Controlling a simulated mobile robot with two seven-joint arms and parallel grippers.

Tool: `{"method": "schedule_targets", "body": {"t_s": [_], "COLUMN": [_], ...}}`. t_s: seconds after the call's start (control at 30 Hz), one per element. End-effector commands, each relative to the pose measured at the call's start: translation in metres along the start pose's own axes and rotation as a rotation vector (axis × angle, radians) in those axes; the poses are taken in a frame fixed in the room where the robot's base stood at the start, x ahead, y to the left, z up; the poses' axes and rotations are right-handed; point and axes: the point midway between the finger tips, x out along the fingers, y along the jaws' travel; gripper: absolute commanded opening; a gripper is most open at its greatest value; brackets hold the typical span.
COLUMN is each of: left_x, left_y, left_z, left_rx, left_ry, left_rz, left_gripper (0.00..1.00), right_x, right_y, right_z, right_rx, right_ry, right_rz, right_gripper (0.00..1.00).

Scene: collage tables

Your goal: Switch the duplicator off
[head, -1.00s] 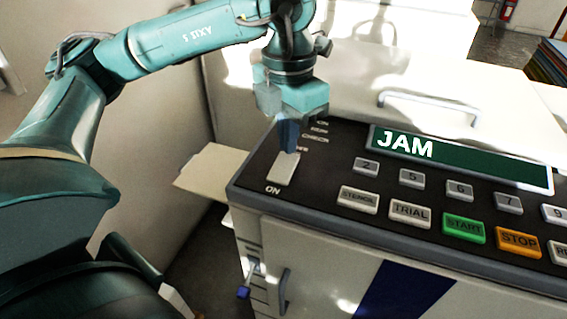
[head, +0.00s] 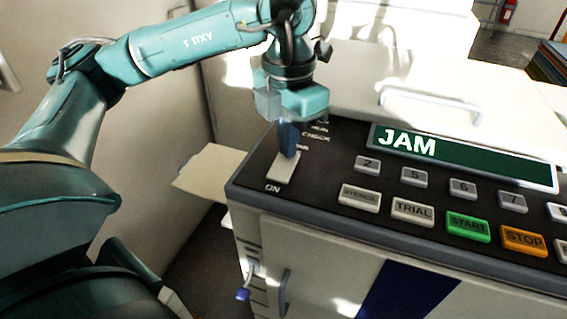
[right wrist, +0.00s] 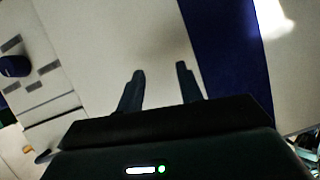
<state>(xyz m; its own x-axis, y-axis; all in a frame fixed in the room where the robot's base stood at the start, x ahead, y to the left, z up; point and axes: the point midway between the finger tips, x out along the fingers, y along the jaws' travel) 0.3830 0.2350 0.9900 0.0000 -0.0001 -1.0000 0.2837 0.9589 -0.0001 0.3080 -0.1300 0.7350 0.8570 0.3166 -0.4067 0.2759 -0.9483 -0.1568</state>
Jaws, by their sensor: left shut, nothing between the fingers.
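The duplicator's dark control panel (head: 330,190) fills the right half of the head view. Its green display (head: 460,160) reads JAM. A pale rocker switch (head: 281,172) sits at the panel's left end, with ON printed at its near edge. My left gripper (head: 288,152) is shut and points down at the far end of the switch. Its tips look to be at or just above the switch; I cannot tell whether they touch. My right gripper (right wrist: 160,88) shows in the right wrist view, its two fingers apart and empty, in front of the white cabinet front with a blue stripe (right wrist: 225,50).
Grey keys, a green START key (head: 467,226) and an orange STOP key (head: 524,240) lie right of the switch. A lid handle (head: 430,103) stands behind the display. A pale tray (head: 208,172) juts out at the left.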

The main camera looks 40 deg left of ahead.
Motion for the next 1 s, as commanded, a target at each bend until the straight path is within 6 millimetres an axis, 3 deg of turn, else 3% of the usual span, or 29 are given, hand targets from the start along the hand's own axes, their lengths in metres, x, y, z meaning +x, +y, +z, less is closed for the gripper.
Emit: {"method": "schedule_targets", "body": {"t_s": [0.47, 1.0], "left_x": [0.004, -0.036], "left_y": [0.000, 0.000], "left_z": [0.000, 0.000], "left_rx": [0.001, 0.001], "left_ry": [0.001, 0.000], "left_rz": [0.000, 0.000], "left_gripper": [0.00, 0.00], "right_x": [0.002, -0.010], "right_y": [0.001, -0.004], "right_z": [0.003, -0.022], "right_rx": [0.000, 0.000], "right_ry": [0.000, 0.000], "right_rz": [0.000, 0.000], "right_gripper": [0.36, 0.36]}}
